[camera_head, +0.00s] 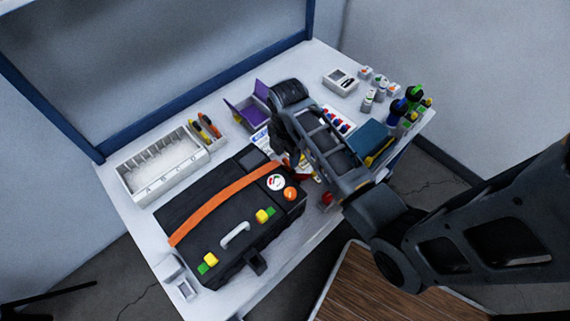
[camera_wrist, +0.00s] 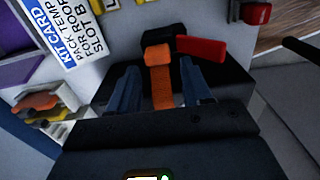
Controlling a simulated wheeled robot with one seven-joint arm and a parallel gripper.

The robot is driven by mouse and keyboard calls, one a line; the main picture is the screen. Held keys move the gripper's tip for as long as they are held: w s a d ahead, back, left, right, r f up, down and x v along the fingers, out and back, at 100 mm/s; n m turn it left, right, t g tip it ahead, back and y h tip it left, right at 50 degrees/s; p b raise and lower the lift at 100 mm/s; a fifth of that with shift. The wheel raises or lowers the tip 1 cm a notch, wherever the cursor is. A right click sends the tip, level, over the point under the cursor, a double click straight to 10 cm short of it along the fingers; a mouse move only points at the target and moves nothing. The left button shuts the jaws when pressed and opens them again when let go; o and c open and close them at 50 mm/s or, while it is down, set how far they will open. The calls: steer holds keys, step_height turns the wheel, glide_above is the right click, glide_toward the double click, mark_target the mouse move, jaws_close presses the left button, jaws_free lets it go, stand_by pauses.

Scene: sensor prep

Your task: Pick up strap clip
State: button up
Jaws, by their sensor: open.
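A black case (camera_head: 215,237) lies on the table with an orange strap (camera_head: 225,205) across its lid. In the wrist view the strap (camera_wrist: 163,88) runs up to a wider orange block (camera_wrist: 158,55) on a black piece, which looks like the strap clip. A red piece (camera_wrist: 201,48) sticks out to its right. My gripper (camera_wrist: 161,90) is open, one finger on each side of the strap, with the orange block a little beyond the fingertips. Nothing is held. In the head view my gripper (camera_head: 285,158) is over the case's far end and hides the strap's end.
A white divided tray (camera_head: 162,165) and a purple open box (camera_head: 247,106) stand behind the case. A kit card (camera_wrist: 68,30) lies beside it. The table's front edge is close.

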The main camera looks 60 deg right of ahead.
mark_target(287, 161)
step_height(287, 161, down, 5)
steer(key=shift+w+d+r, duration=0.1)
steer(key=shift+d, duration=0.05)
steer(key=shift+c, duration=0.3)
steer(key=c, duration=0.7)
